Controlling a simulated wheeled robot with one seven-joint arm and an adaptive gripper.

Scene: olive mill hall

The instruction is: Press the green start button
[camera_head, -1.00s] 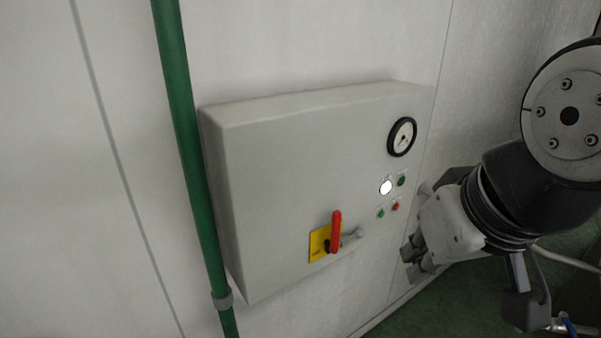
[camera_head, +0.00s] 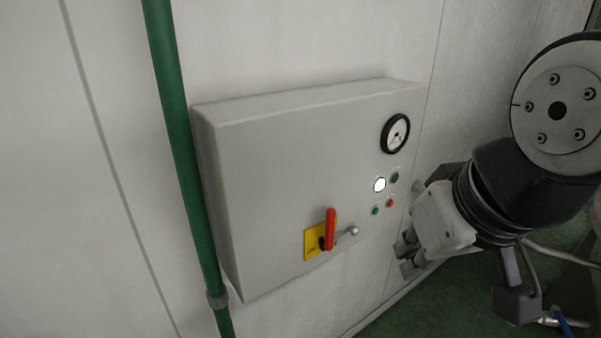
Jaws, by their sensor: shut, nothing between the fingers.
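A small green button (camera_head: 375,211) sits low on the front of a grey control box (camera_head: 265,170) on the wall, beside a small red button (camera_head: 390,203). I cannot read which green one is labelled start. My gripper (camera_head: 404,258) is shut and empty, to the right of and below the buttons in the picture. It appears apart from the box; its depth from the panel is hard to tell.
A round gauge (camera_head: 395,134) is at the box's upper right. A red handle (camera_head: 330,229) on a yellow plate (camera_head: 313,243) and a grey lever (camera_head: 347,234) protrude low on the front. A green pipe (camera_head: 181,150) runs down along the box's left side.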

